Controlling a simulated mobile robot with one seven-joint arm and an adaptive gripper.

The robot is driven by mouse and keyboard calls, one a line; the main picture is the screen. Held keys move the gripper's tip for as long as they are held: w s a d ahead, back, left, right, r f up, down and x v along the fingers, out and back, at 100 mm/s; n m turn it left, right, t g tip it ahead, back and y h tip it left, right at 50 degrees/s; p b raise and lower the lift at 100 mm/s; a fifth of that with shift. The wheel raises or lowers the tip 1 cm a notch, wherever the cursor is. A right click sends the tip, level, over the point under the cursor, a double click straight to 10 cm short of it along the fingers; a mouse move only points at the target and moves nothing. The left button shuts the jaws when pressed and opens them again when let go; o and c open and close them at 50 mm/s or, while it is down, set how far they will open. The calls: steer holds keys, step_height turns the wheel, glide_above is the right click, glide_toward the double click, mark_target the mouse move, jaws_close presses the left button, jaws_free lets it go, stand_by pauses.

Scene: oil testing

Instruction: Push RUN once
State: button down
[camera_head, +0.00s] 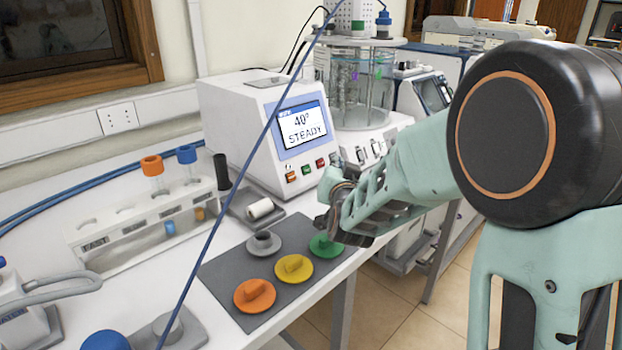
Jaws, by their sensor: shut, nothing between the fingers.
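A white bath controller (255,130) stands on the bench, its screen (301,128) reading "40°" and "STEADY". Below the screen is a row of small buttons: an orange one (292,178) at left, a green one (306,170) in the middle and a red one (320,163) at right. Their labels are too small to read, so I cannot tell which is RUN. My gripper (327,222) is shut and empty, in front of the controller and right of the button row, apart from the buttons. In the picture it is just above the green knobbed lid.
A dark mat (222,272) at the bench's front edge holds grey (264,243), yellow (293,268), orange (254,295) and green (326,246) lids. A tube rack (140,232) is left; a glass bath (362,85) is behind. A blue cable crosses the view.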

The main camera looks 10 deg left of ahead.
mark_target(307, 170)
steer(key=shift+s+d+f+m, duration=0.1)
steer(key=shift+d+f+m, duration=0.05)
steer(key=shift+f, duration=0.25)
steer(key=shift+s+d+f+m, duration=0.1)
steer(key=shift+f+m, duration=0.05)
steer(key=shift+f, duration=0.25)
steer(key=w+a+f, duration=0.1)
steer(key=a, duration=0.1)
steer(key=w+a+f, duration=0.1)
steer(key=w, duration=0.1)
steer(key=w+a+f, duration=0.1)
steer(key=a, duration=0.1)
steer(key=shift+w+a, duration=0.2)
steer(key=shift+a, duration=0.1)
steer(key=shift+w+a+f, duration=0.15)
steer(key=shift+w+a, duration=0.25)
steer(key=shift+a, duration=0.05)
steer(key=shift+a+b, duration=0.15)
steer(key=shift+b, duration=0.2)
stand_by(0.4)
steer(key=shift+w+a+f, duration=0.15)
steer(key=shift+w+a, duration=0.05)
